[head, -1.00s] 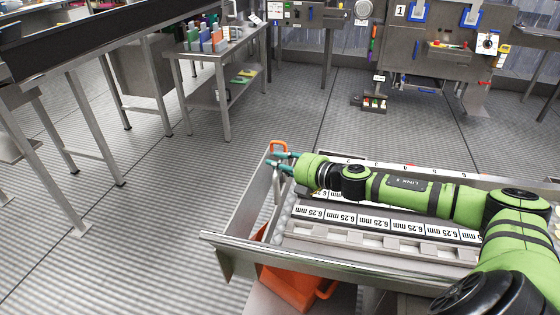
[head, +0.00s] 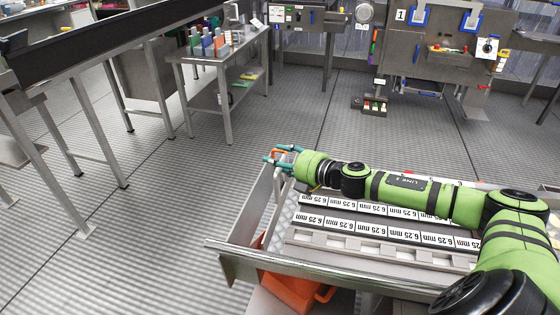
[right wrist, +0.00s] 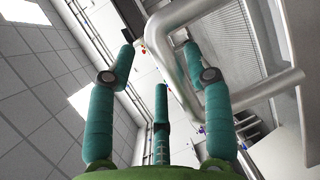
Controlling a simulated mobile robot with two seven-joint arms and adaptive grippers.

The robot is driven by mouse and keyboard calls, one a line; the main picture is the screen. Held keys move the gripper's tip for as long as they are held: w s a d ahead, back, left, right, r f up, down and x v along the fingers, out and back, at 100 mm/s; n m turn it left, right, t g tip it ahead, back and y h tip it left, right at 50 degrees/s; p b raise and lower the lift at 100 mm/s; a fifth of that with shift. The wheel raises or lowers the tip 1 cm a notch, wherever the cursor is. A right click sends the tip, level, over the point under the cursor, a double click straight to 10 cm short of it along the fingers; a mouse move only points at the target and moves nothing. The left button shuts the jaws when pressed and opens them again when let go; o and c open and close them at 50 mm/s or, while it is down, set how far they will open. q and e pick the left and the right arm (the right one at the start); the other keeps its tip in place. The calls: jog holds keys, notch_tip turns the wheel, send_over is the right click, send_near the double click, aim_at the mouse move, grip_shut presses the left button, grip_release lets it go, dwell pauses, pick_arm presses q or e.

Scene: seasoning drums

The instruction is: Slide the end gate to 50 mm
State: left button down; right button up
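The steel trough (head: 340,268) holds screens labelled 6.25 mm. At its left end an orange handle (head: 276,152) shows partly behind my right gripper (head: 273,155); I take this end as the end gate, but its plate and any scale are not readable. My right gripper's teal fingers are spread beside the handle, and contact cannot be told. In the right wrist view the right gripper (right wrist: 165,75) has its fingers apart, with a bent grey metal bar (right wrist: 240,97) passing by the right fingers. Nothing is clearly clamped. My left gripper is not in view.
An orange bin (head: 290,290) sits below the trough's near left corner. A steel side table (head: 215,58) with coloured blocks stands at the back left, and a machine panel (head: 440,60) at the back right. The floor left of the trough is clear.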

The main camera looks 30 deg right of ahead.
jog(key=shift+f, duration=0.1)
jog(key=shift+s+d+f, duration=0.1)
jog(key=shift+s+d, duration=0.05)
jog(key=shift+s, duration=0.5)
jog(key=v, duration=1)
jog(key=shift+s+r, duration=0.3)
jog(key=shift+r, duration=0.15)
jog(key=shift+d, duration=0.1)
